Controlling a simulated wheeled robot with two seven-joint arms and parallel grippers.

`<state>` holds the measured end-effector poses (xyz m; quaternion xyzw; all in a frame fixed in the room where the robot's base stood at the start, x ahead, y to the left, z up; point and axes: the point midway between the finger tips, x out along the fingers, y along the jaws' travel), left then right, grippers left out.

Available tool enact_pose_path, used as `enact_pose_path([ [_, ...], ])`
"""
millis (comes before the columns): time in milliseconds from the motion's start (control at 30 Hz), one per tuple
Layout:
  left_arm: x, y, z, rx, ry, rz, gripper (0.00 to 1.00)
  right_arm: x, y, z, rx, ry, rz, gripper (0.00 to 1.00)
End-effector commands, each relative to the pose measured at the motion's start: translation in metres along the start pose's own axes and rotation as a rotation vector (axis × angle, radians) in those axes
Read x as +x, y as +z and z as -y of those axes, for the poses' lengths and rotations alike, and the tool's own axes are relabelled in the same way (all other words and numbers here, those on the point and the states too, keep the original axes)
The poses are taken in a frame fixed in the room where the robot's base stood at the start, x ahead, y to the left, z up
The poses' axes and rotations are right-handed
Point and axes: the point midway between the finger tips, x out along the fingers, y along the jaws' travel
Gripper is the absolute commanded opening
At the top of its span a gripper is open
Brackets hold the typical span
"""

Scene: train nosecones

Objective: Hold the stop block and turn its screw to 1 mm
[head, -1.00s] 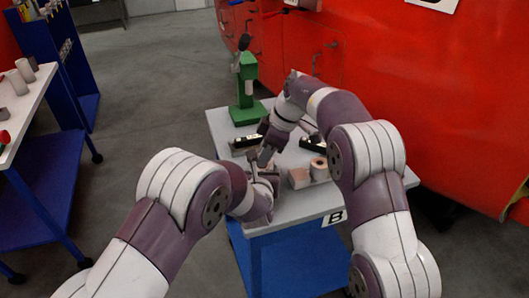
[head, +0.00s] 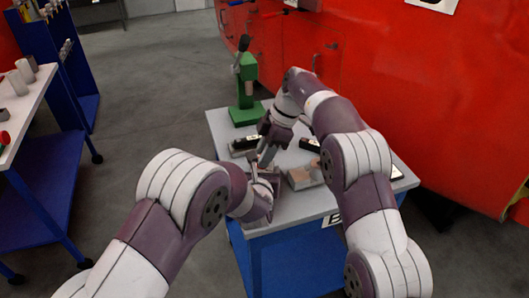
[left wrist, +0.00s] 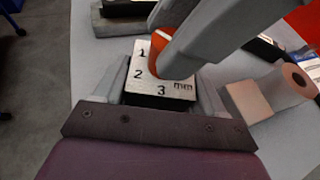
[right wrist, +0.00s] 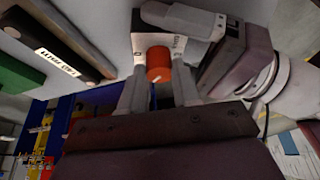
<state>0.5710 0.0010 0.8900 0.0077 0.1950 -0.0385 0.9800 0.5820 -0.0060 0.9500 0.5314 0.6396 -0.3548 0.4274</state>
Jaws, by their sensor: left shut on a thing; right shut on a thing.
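The stop block (left wrist: 175,90) has a pale face marked 1, 2, 3 and mm. My left gripper (head: 262,180) is shut on it, with one finger on each side in the left wrist view. The block's orange-red screw knob (right wrist: 158,62) sits on the marked face. My right gripper (head: 266,152) is shut on the knob, its fingers reaching it from above the face. A short white line (right wrist: 156,79) shows on the knob in the right wrist view.
The grey table top (head: 222,128) also holds a green press (head: 245,95) at the back. A dark labelled bar (right wrist: 68,62) and a tan block (left wrist: 248,99) with a roll (left wrist: 298,80) lie close by. A red train body (head: 430,100) stands behind the table.

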Motion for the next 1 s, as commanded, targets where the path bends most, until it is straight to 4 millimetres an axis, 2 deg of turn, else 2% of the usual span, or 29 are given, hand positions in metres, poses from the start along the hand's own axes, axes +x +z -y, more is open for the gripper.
enact_pose_path([
  [33, 0.0, 0.0, 0.0, 0.0, 0.0, -0.001, 0.26, -0.001, -0.002, 0.001, -0.001, -0.002, -0.003, 0.01],
  [67, 0.0, 0.0, 0.0, 0.0, 0.0, -0.001, 0.26, -0.001, -0.002, 0.001, -0.001, -0.002, -0.003, 0.34],
  [133, 0.0, 0.0, 0.0, 0.0, 0.0, -0.001, 0.26, -0.001, -0.002, 0.001, -0.001, -0.002, -0.002, 0.57],
  [467, 0.0, 0.0, 0.0, 0.0, 0.0, -0.001, 0.26, -0.005, -0.001, 0.0, 0.001, 0.001, -0.001, 0.57],
  [800, 0.0, 0.0, 0.0, 0.0, 0.0, 0.0, 0.26, -0.067, 0.0, -0.001, 0.0, 0.002, -0.002, 0.57],
  [1000, 0.0, 0.0, 0.0, 0.0, 0.0, 0.0, 0.26, -0.075, -0.001, 0.001, 0.0, -0.002, -0.001, 0.57],
])
